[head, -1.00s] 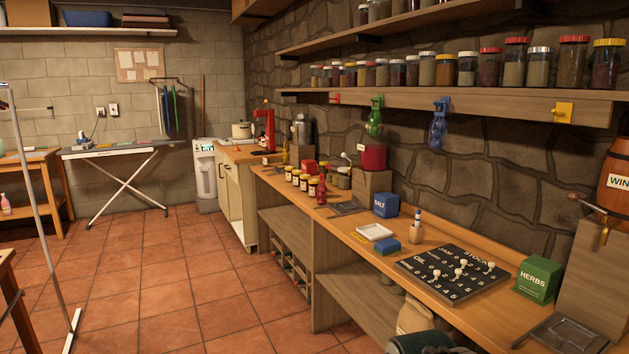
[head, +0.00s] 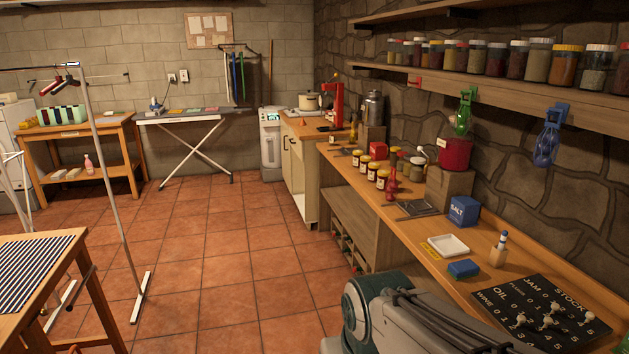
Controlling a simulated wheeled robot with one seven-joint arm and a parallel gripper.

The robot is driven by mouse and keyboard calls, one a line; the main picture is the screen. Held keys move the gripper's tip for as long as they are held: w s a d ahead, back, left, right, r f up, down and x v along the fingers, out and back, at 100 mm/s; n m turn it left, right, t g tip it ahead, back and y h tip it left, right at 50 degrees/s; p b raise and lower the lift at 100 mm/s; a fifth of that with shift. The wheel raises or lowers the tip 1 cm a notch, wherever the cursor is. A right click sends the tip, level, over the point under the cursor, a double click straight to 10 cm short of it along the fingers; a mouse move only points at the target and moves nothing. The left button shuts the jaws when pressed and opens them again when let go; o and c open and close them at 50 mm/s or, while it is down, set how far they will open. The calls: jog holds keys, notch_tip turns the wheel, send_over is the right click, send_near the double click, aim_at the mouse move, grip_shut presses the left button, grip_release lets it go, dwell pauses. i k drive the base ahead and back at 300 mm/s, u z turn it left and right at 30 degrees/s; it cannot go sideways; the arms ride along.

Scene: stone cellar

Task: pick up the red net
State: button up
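A small red narrow-topped thing (head: 390,187), which looks like the red net, is on the long wooden counter in the head view. It is beside the row of yellow-lidded jars, behind a dark flat tray. Its shape resembles the green net (head: 463,112) and blue net (head: 547,137) hanging under the wall shelf. The red hook (head: 414,82) on the shelf edge has nothing hanging from it. My gripper is not in view; only part of my arm shows at the bottom right, well nearer than the red thing.
On the counter (head: 412,237) stand yellow-lidded jars (head: 372,172), a blue salt box (head: 463,211), a white tray (head: 447,245), a blue block (head: 463,269) and a black stock board (head: 540,312). A metal rack (head: 108,190) and striped-top table (head: 75,262) stand left. The tiled floor between is clear.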

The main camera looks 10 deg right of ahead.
aim_at(393, 185)
jog(key=u, duration=0.1)
jog(key=i, duration=1.5)
jog(key=z, duration=1.05)
jog(key=i, duration=0.85)
jog(key=z, duration=0.8)
jog(key=i, duration=0.5)
jog(key=u, duration=0.1)
